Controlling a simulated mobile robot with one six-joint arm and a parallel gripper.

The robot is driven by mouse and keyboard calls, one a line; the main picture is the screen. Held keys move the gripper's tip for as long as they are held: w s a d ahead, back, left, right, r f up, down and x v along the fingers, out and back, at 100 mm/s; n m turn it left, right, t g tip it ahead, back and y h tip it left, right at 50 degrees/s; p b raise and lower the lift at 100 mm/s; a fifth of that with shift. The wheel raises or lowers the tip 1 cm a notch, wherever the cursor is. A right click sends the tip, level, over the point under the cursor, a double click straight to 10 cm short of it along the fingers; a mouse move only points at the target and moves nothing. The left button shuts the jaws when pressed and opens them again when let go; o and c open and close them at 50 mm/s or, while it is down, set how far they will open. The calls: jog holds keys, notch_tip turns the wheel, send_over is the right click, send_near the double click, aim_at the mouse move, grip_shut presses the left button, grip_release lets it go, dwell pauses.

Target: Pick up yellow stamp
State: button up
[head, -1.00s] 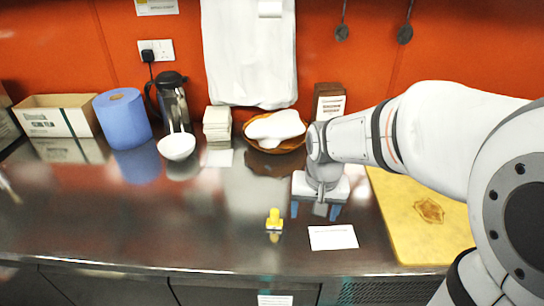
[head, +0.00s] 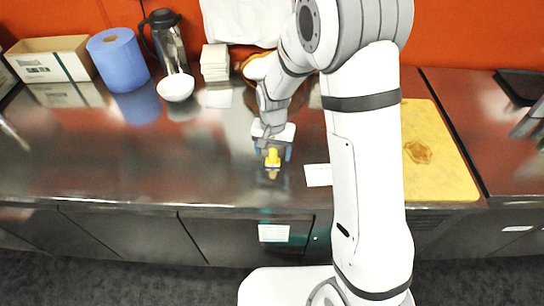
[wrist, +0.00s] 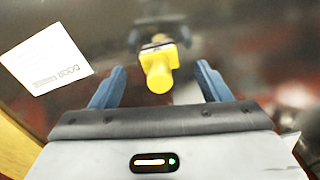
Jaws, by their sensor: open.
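The yellow stamp (head: 272,158) stands upright on the dark metal counter (head: 120,180). In the wrist view the yellow stamp (wrist: 158,66) shows its rounded handle toward the camera, between and a little beyond my blue fingers. My gripper (head: 272,154) is just behind the stamp in the head view, with a finger on either side of it. In the wrist view my gripper (wrist: 160,78) is open and empty. I cannot tell whether a finger touches the stamp.
A white card (head: 318,175) lies right of the stamp, near a yellow cutting board (head: 440,150). A white bowl (head: 176,87), a blue roll (head: 118,60), a jug (head: 167,40) and stacked napkins (head: 214,62) stand at the back left. The counter left of the stamp is clear.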

jog(key=shift+f, duration=1.3)
jog(key=shift+c, duration=0.2)
jog(key=c, duration=1.1)
